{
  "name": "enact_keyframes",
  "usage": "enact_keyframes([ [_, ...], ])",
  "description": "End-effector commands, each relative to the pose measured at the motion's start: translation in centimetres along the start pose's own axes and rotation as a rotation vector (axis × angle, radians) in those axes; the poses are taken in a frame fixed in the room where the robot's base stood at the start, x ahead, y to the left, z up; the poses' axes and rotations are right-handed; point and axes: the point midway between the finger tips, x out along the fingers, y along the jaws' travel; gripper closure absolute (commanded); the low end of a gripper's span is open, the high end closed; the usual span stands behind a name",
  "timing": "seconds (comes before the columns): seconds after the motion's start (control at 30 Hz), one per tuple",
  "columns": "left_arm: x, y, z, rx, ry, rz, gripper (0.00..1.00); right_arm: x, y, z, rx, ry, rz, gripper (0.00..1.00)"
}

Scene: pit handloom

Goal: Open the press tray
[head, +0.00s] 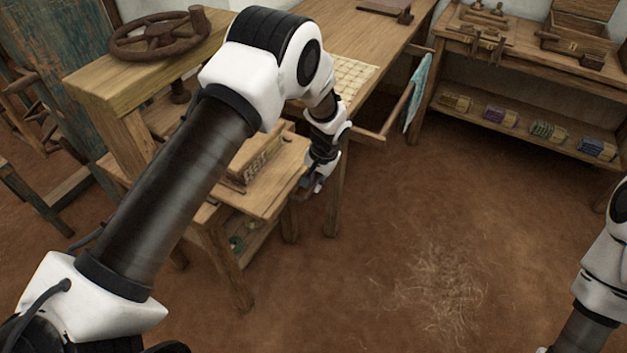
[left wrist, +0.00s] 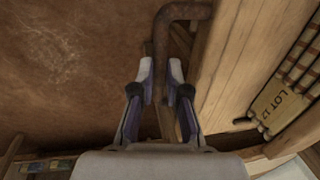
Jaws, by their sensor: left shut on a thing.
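The wooden press (head: 110,88) with its dark spoked wheel (head: 160,34) stands at the left in the head view. Its low wooden tray (head: 275,198) sticks out toward the right, and its board (left wrist: 235,55) also shows in the left wrist view. A lettered bundle (head: 258,168) lies on it; the lettering reads LOT 12 in the left wrist view (left wrist: 285,105). My left gripper (left wrist: 162,72) is shut on a dark bent metal handle (left wrist: 160,38) beside the board's edge. In the head view this gripper (head: 314,187) is small and partly hidden. My right gripper is out of frame.
A wooden table (head: 375,38) with a woven cloth (head: 352,76) stands behind, and a blue cloth (head: 417,92) hangs from a rail there. A shelf bench (head: 530,118) with several yarn bundles stands at the back right. The brown floor (head: 430,240) right of the press is open.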

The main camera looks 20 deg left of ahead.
Motion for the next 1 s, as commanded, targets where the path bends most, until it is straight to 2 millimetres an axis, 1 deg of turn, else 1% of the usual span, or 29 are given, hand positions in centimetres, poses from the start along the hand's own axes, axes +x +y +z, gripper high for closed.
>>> enact_keyframes([
  [0.1, 0.0, 0.0, 0.0, 0.001, -0.001, 0.000, 1.00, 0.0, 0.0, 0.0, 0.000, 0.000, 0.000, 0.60],
  [0.13, 0.0, 0.0, 0.0, 0.001, -0.001, 0.000, 0.79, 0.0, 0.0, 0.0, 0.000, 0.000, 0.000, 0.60],
  [0.17, 0.0, 0.0, 0.0, 0.001, -0.001, 0.000, 0.68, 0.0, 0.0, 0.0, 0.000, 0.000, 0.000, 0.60],
  [0.2, 0.0, 0.0, 0.0, 0.001, -0.001, 0.000, 0.61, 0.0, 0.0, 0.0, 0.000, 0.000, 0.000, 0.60],
  [0.47, 0.0, 0.0, 0.0, 0.000, 0.000, 0.000, 0.61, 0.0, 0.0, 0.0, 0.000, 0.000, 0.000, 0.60],
  [0.57, -0.6, 0.0, -0.1, 0.001, 0.002, 0.000, 0.61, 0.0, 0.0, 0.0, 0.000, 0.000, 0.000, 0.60],
  [0.67, -2.1, -0.1, -0.1, 0.000, 0.003, -0.001, 0.61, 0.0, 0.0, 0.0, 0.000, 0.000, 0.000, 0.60],
  [0.9, -8.3, 0.0, -0.1, 0.000, 0.003, -0.001, 0.61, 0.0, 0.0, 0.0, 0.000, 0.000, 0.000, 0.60],
  [1.0, -10.3, 0.0, -0.1, 0.000, 0.003, -0.001, 0.61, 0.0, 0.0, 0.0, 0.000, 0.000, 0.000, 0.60],
])
